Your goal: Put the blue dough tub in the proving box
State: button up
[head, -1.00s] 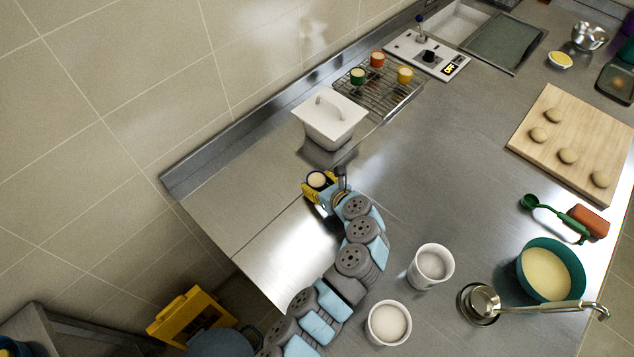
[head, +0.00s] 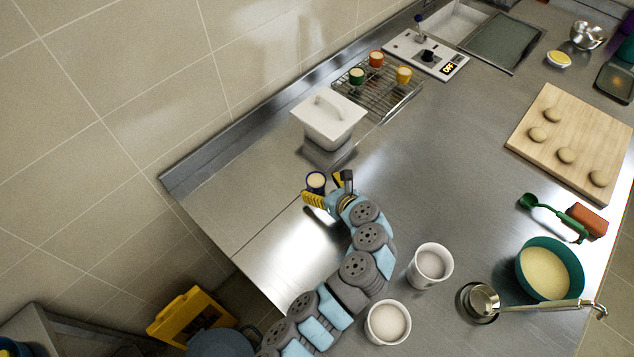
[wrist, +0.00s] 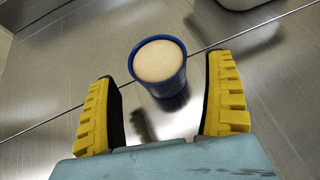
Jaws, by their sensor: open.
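The blue dough tub (head: 316,181), filled with pale dough, stands upright on the steel counter. In the wrist view the tub (wrist: 158,66) is ahead of my palm, between and slightly beyond the fingertips, with a gap on each side. My gripper (head: 329,188) is open and empty; its yellow fingers (wrist: 163,70) are spread apart. A white box with a handled lid on top (head: 328,122), seemingly the proving box, stands behind the tub and slightly right. Its inside is hidden by the lid. A white edge of it shows at the top right of the wrist view (wrist: 240,3).
A wire rack (head: 385,92) with green, red and yellow tubs stands behind the white box, near a control panel (head: 428,54). Two white containers (head: 430,264) stand at the front, near a teal bowl (head: 549,270) and ladle. The counter left of the white box is clear.

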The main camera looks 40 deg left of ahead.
jog(key=v, duration=0.8)
jog(key=shift+d+r, duration=0.2)
jog(key=shift+d, duration=0.05)
jog(key=shift+o, duration=0.7)
jog(key=shift+d+r, duration=0.15)
jog(key=shift+d, duration=0.05)
